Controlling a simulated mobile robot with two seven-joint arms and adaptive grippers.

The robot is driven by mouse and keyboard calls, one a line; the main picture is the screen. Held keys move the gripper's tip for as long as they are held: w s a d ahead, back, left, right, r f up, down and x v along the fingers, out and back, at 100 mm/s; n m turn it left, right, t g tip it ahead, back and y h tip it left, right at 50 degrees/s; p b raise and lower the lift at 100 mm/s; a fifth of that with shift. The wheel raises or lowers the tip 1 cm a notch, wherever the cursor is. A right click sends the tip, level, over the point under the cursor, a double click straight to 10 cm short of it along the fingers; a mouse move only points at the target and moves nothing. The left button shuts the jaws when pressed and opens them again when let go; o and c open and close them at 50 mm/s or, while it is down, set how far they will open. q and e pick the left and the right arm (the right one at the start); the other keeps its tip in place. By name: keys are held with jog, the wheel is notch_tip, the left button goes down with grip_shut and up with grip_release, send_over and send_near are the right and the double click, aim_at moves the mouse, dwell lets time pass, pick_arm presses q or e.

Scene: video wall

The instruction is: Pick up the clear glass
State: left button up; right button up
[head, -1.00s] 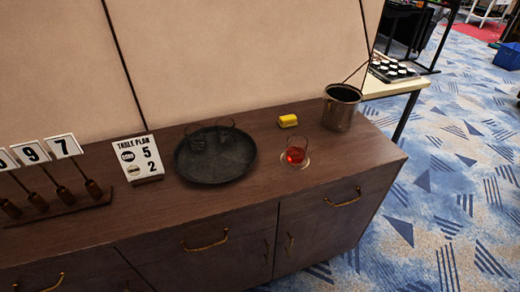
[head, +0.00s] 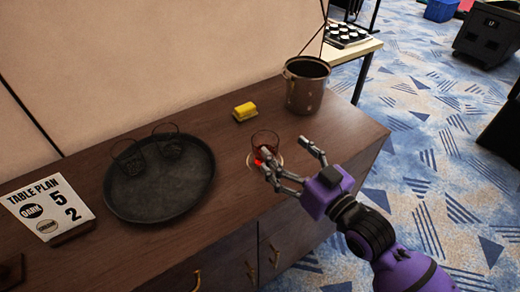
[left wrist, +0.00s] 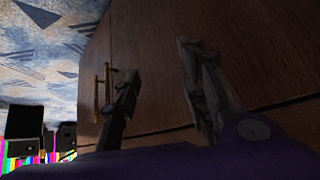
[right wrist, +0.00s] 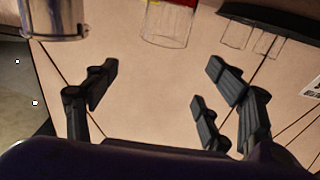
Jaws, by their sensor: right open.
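Two clear empty glasses (head: 168,145) (head: 127,158) stand on a round black tray (head: 160,205) left of centre in the head view. Another clear glass (head: 265,143), with red liquid, stands on a pale coaster to the right of the tray. My right gripper (head: 286,157) is open and empty, close in front of the red-liquid glass; whether it touches is unclear. In the right wrist view this glass (right wrist: 167,25) is beyond the spread fingers, at the top. My left gripper (left wrist: 162,85) shows only in its wrist view, fingers apart and empty, facing wooden cabinet fronts.
A yellow block (head: 245,112) and a metal bucket (head: 306,85) stand behind the red-liquid glass on the brown sideboard (head: 225,225). A table-plan sign (head: 46,207) stands left of the tray. A beige wall panel rises behind. The sideboard's right end is clear.

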notch_tip(320, 180, down, 7)
jog(key=shift+w+r+b, duration=0.1)
jog(key=shift+w+b, duration=0.05)
jog(key=shift+b, duration=0.15)
jog(key=x, duration=0.7)
jog(key=shift+p, duration=0.3)
jog(key=c, duration=1.5)
jog(key=shift+c, duration=0.2)
